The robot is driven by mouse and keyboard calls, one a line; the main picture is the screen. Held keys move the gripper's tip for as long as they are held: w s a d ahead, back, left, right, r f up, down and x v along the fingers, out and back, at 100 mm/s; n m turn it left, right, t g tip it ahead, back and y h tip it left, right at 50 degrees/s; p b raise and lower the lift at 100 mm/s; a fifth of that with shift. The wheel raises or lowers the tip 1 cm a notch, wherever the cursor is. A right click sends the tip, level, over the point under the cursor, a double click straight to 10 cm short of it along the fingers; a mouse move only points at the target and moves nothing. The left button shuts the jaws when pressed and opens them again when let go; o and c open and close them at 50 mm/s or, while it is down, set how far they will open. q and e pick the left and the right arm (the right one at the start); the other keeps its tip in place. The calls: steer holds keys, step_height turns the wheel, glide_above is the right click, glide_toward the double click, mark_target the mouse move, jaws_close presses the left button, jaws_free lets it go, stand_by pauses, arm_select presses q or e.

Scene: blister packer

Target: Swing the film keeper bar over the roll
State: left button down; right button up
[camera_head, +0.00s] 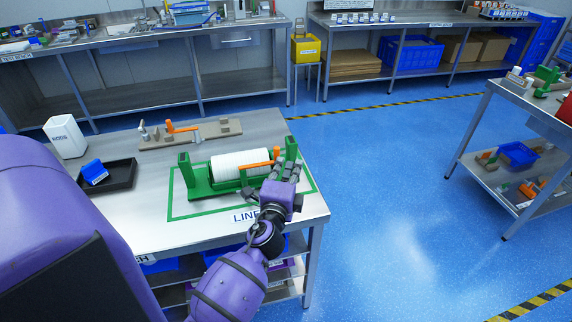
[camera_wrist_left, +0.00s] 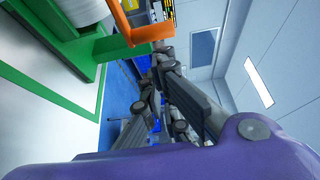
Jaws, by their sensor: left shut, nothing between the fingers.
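The white film roll (camera_head: 240,164) lies in a green cradle (camera_head: 200,188) on the near steel table. The orange keeper bar (camera_head: 258,166) runs along the roll's near side, with its raised end by the cradle's right end. The bar also shows at the top of the left wrist view (camera_wrist_left: 130,28), with the green cradle (camera_wrist_left: 62,62) to its left. My left gripper (camera_head: 286,170) is shut and empty, at the right end of the bar and cradle. Its fingertips (camera_wrist_left: 160,52) are close to the bar; I cannot tell whether they touch. My right gripper is not in view.
Behind the cradle lies a wooden board (camera_head: 205,132) with an orange toggle clamp (camera_head: 180,127). A black tray (camera_head: 122,176) holding a blue item and a white bin (camera_head: 66,137) stand at the left. The floor right of the table is clear.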

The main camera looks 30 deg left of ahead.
arm_select(q)
steer(key=shift+w+a, duration=0.15)
steer(key=shift+a, duration=0.1)
steer(key=shift+w+a+f+n+y+b, duration=0.15)
steer(key=shift+w+a+n+y+b, duration=0.05)
steer(key=shift+w+n+y+b, duration=0.25)
